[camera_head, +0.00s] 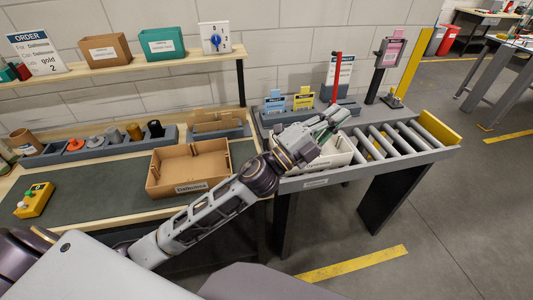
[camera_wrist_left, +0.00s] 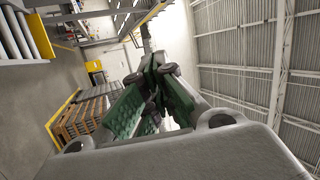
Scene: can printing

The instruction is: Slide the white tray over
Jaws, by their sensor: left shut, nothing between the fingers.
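The white tray (camera_head: 343,157) sits at the left end of the roller conveyor, with a small label on its front. My left arm reaches across from the lower left and hides part of the tray. My left gripper (camera_head: 334,120) is over the tray's far side, its fingers shut with nothing held. I cannot tell whether it touches the tray. In the left wrist view the green-padded fingers (camera_wrist_left: 152,88) are closed together, and the tray does not show there. My right gripper is not in view.
Bare rollers (camera_head: 398,139) run right of the tray to a yellow end stop (camera_head: 440,129). A cardboard box (camera_head: 187,168) stands on the workbench at left. A red post (camera_head: 337,77) and a pink-screened device (camera_head: 390,53) stand behind the conveyor.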

